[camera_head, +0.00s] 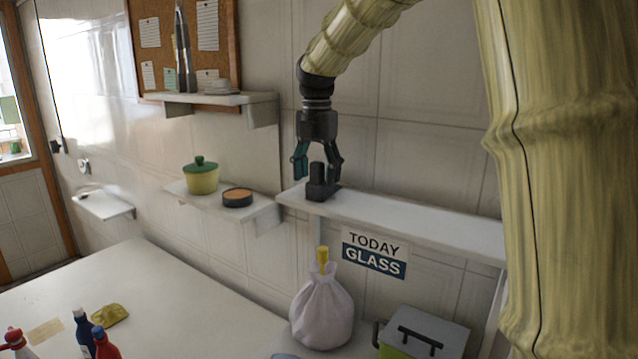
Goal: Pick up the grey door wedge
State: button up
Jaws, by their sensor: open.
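A dark grey piece, seemingly the door wedge (321,184), stands on the left end of a white wall shelf (420,218). It has a tall upright part and a low foot, and its exact form is hard to make out. My gripper (318,168) points down right over it, with its two fingers apart on either side of the upright part in the picture. I cannot tell whether the fingers touch it. Nothing is visibly lifted.
A lower shelf to the left (215,205) holds a yellow pot with green lid (202,176) and a round dark tin (237,197). An upper shelf (215,99) is left of my arm.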

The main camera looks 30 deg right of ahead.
aim_at(319, 185)
jog(key=shift+s+f+p, duration=0.35)
jog(key=shift+s+f, duration=0.3)
jog(key=shift+s, duration=0.25)
jog(key=shift+w+f, duration=0.4)
jog(key=shift+f, duration=0.35)
jog(key=shift+w+f, duration=0.2)
jog(key=shift+s+r, duration=0.2)
jog(key=shift+s, duration=0.05)
jog(key=shift+c, duration=0.4)
jog(key=shift+s, duration=0.15)
jog(key=c, duration=1.1)
jog(key=shift+o, duration=0.2)
